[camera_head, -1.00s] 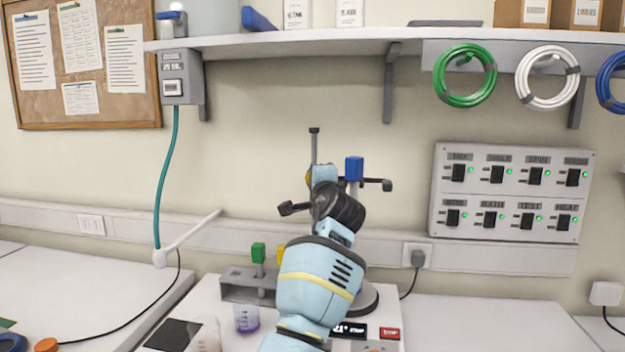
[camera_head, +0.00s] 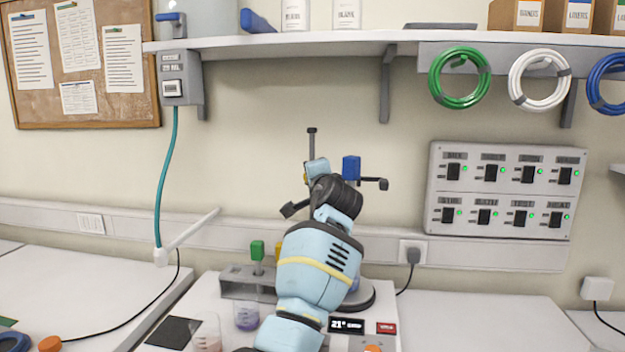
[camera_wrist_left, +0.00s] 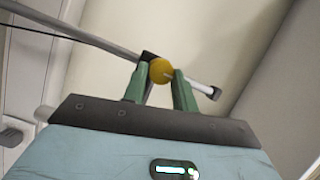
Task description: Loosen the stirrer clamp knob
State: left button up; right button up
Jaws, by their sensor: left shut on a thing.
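The yellow clamp knob (camera_wrist_left: 161,71) sits on a grey rod in the left wrist view. My left gripper (camera_wrist_left: 162,82) has its two green fingers on either side of the knob and is shut on it. In the head view my left wrist (camera_head: 335,200) hides most of the knob and the fingers. The stirrer stand stands behind my arm, with a thin upright rod (camera_head: 311,145), a blue block (camera_head: 351,168) and a dark-ended side arm (camera_head: 372,183). My right gripper is in neither view.
Below my arm, a grey rack (camera_head: 238,284) holds a green-topped item (camera_head: 257,250). Beakers with purple (camera_head: 246,317) and pinkish (camera_head: 207,335) contents stand near it. A switch panel (camera_head: 503,205) is on the wall at right. A shelf (camera_head: 300,45) runs above.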

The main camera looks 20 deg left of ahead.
pick_arm(q)
jog(key=o, duration=1)
jog(key=shift+r, duration=0.2)
jog(key=shift+c, duration=0.2)
jog(key=shift+f, duration=0.1)
jog(key=shift+s+d, duration=0.1)
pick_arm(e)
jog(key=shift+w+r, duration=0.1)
pick_arm(q)
jog(key=v, duration=0.7)
jog(key=shift+s+p, duration=0.3)
jog(key=shift+p, duration=0.15)
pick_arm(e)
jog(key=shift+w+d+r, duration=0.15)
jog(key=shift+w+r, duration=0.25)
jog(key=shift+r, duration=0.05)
pick_arm(q)
jog(key=shift+d, duration=0.15)
jog(key=shift+f, duration=0.1)
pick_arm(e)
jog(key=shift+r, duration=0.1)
